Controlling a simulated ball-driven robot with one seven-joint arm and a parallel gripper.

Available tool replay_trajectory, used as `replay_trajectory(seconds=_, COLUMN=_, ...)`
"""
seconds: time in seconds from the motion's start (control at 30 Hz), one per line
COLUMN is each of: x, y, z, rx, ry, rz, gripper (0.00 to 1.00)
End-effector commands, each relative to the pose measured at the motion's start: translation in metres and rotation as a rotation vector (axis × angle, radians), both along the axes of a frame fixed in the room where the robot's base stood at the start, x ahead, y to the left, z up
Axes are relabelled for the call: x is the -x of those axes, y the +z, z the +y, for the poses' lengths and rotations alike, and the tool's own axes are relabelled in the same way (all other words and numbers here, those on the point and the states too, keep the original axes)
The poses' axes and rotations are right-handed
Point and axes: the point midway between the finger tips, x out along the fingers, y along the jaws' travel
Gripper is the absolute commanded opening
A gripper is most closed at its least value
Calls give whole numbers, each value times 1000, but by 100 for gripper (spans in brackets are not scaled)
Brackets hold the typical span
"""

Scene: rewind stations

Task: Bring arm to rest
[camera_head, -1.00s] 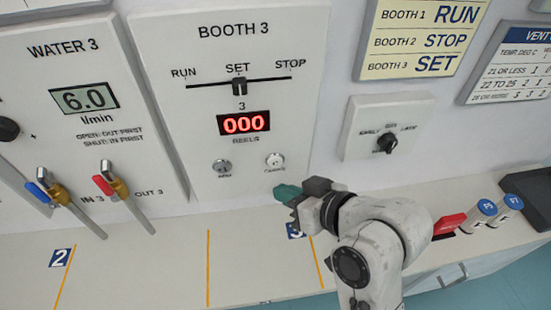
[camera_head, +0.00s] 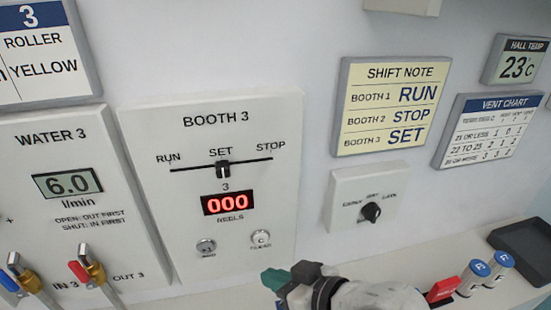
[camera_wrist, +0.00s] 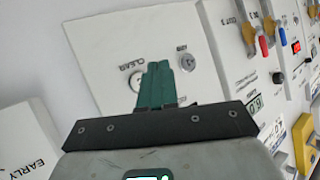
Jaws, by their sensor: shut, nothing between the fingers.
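My gripper (camera_head: 275,280) shows at the bottom of the head view, below the Booth 3 panel (camera_head: 275,125) and in front of the wall. Its teal fingers are together with nothing between them. In the wrist view the shut fingers (camera_wrist: 155,85) point toward the panel's CLEAR button (camera_wrist: 136,82) and partly overlap it in the picture; I cannot tell whether they touch. The Booth 3 slider (camera_head: 222,170) stands at SET, and the red display (camera_head: 227,203) reads 000. Most of my arm is below the head view.
The Water 3 panel (camera_head: 68,185) with red-handled and blue-handled valves is at left. A rotary knob box (camera_head: 350,195) is right of Booth 3. A red object (camera_head: 442,290), two blue-capped containers (camera_head: 475,278) and a dark tray (camera_head: 525,245) are on the counter at right.

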Motion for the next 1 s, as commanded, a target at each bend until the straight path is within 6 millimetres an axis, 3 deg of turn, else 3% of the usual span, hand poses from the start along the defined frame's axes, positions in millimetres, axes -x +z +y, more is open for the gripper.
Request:
replay_trajectory(seconds=0.17, x=8, y=-32, z=-33, rx=58, ry=-71, rz=73, gripper=0)
replay_trajectory(seconds=0.27, x=24, y=-71, z=-75, rx=133, ry=-163, rz=173, gripper=0)
replay_trajectory(seconds=0.47, x=88, y=-148, z=-172, rx=306, ry=-380, rz=423, gripper=0)
replay_trajectory(seconds=0.6, x=150, y=-185, z=-230, rx=418, ry=-525, rz=601, gripper=0)
replay_trajectory(seconds=0.8, x=222, y=-210, z=-279, rx=527, ry=-668, rz=785, gripper=0)
replay_trajectory(seconds=1.0, x=247, y=-215, z=-292, rx=562, ry=-714, rz=845, gripper=0)
